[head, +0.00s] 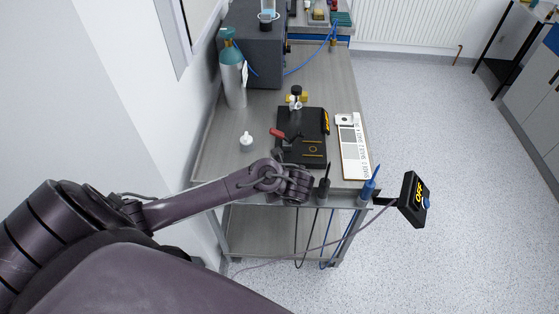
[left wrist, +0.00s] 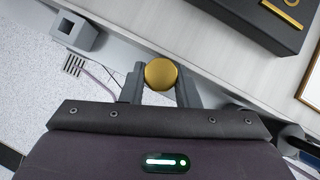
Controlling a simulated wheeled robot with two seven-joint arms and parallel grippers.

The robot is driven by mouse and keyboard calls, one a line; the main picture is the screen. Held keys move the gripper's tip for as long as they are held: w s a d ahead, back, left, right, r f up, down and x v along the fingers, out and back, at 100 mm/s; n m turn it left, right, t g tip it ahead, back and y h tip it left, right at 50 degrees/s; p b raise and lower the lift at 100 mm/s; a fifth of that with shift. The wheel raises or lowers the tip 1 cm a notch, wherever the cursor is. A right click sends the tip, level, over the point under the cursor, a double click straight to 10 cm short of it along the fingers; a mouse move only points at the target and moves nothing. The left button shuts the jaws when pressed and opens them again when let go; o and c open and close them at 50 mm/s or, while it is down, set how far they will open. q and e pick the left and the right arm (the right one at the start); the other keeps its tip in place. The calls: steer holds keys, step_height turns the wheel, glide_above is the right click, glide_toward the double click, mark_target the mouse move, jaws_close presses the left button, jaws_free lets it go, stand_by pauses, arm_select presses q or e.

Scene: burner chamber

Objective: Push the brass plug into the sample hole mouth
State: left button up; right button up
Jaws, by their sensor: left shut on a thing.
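The brass plug (left wrist: 161,73) shows as a round gold face between the two fingers of my left gripper (left wrist: 160,88) in the left wrist view. The gripper is shut on it, and the plug appears beside the pale bench edge in that view. In the head view my left gripper (head: 296,190) is over the cart's front edge, near the black box (head: 295,153); its fingers and the plug cannot be made out there. I cannot pick out the sample hole mouth with certainty. The black box has a gold ring on top, also visible in the left wrist view (left wrist: 285,14). My right gripper is not in view.
A grey cabinet (head: 262,58) and a gas cylinder (head: 233,80) stand farther back on the cart (head: 215,150). A small white bottle (head: 246,141) is left of the black box. A white board (head: 352,145), upright tools (head: 369,188) and an OFF box (head: 412,200) are at right.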

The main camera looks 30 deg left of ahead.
arm_select(q)
steer(key=shift+r, duration=0.1)
steer(key=shift+r, duration=0.6)
step_height(320, 180, up, 17)
steer(key=p, duration=0.3)
steer(key=shift+f, duration=0.2)
steer(key=shift+o, duration=1.4)
jaws_close()
